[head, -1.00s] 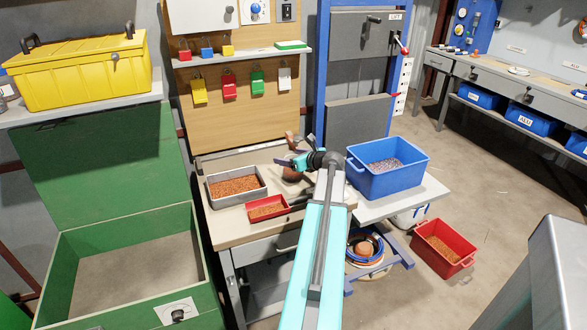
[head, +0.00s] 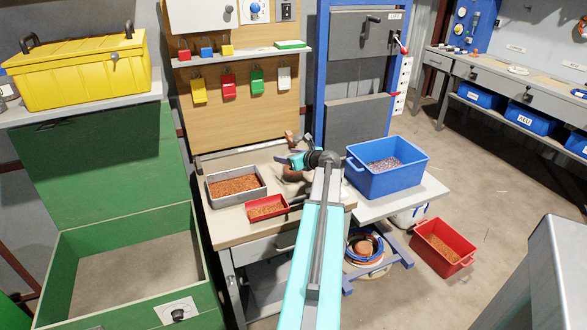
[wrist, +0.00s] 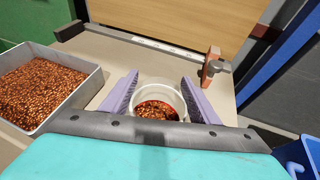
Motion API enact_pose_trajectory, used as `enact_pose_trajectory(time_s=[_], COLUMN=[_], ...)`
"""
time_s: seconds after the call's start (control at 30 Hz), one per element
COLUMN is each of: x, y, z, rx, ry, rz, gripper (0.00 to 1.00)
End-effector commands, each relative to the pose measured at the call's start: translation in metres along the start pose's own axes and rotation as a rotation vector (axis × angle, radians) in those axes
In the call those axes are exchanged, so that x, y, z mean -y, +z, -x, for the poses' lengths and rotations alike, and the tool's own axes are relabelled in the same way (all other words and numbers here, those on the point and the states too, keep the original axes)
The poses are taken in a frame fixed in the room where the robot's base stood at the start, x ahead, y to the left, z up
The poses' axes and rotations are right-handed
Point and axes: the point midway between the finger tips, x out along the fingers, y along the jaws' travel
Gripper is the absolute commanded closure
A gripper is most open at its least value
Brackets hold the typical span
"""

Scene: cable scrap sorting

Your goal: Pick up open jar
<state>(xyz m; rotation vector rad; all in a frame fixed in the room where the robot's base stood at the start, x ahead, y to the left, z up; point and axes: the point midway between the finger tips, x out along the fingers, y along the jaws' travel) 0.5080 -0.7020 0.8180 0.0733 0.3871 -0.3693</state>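The open jar (wrist: 158,92) is white and round, with no lid and copper-brown granules inside. It stands upright on the workbench in the wrist view. My gripper (wrist: 160,86) has its two purple fingers spread, one on the left and one on the right of the jar. The fingers look apart from the jar wall, though the near part of the jar is hidden by the gripper body. In the head view my gripper (head: 291,161) is over the back of the workbench, and the jar is mostly hidden by it.
A grey tray of copper granules (wrist: 94,84) is left of the jar, and a small red tray (head: 250,209) sits nearer the bench front. A wood-and-metal clamp or hammer-like item (wrist: 211,66) stands behind right. A blue bin (head: 357,177) is to the right.

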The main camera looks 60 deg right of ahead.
Motion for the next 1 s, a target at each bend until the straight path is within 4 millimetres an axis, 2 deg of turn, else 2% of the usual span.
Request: enact_pose_trajectory(time_s=[0.03, 0.13, 0.23, 0.27, 0.53, 0.57, 0.77, 0.97, 1.0], x=[0.000, 0.000, 0.000, 0.000, 0.000, 0.000, 0.000, 0.000, 0.001], y=[-0.001, -0.001, 0.000, 0.000, 0.001, 0.001, 0.014, 0.035, 0.029], z=[0.000, 0.000, 0.000, 0.000, 0.001, 0.001, 0.006, 0.015, 0.025], rx=[-0.001, -0.001, 0.000, 0.000, -0.003, -0.003, -0.001, 0.001, 0.000], ry=[0.000, 0.000, 0.000, 0.000, 0.001, 0.001, 0.000, -0.001, -0.002], rz=[0.000, 0.000, 0.000, 0.000, 0.001, 0.001, 0.003, 0.003, 0.000], gripper=[0.71, 0.87, 0.89, 0.94, 0.95, 1.00, 1.00, 1.00, 1.00])
